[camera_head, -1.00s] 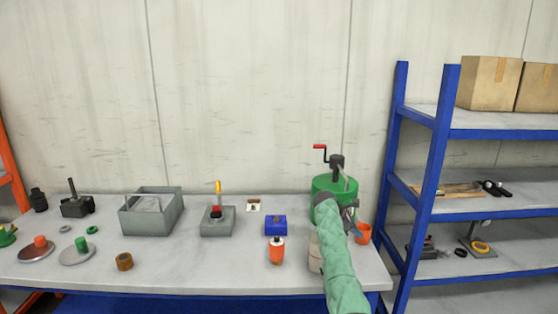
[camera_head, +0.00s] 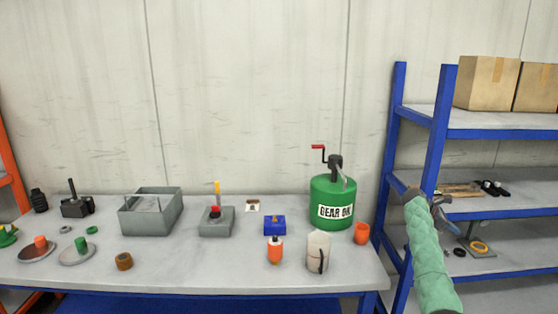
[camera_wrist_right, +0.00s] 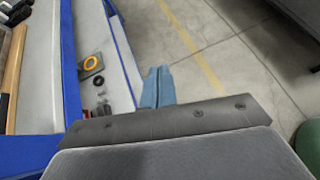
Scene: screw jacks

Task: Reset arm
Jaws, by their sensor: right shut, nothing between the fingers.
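My right gripper (camera_head: 412,191) is at the end of the green-sleeved arm at the right of the head view, in front of the blue shelf rack and clear of the table. In the right wrist view its bluish fingers (camera_wrist_right: 158,87) are together with nothing between them, above bare floor. The green gear oil drum (camera_head: 328,188) with a red-handled crank stands upright at the table's right end, apart from the gripper. My left gripper is in neither view.
The table (camera_head: 190,268) holds a grey open box (camera_head: 150,228), a grey jack block (camera_head: 217,222), a blue block (camera_head: 275,226), an orange bottle (camera_head: 275,253), a white container (camera_head: 318,252) and an orange cup (camera_head: 362,232). The blue rack (camera_head: 436,130) stands right of the table.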

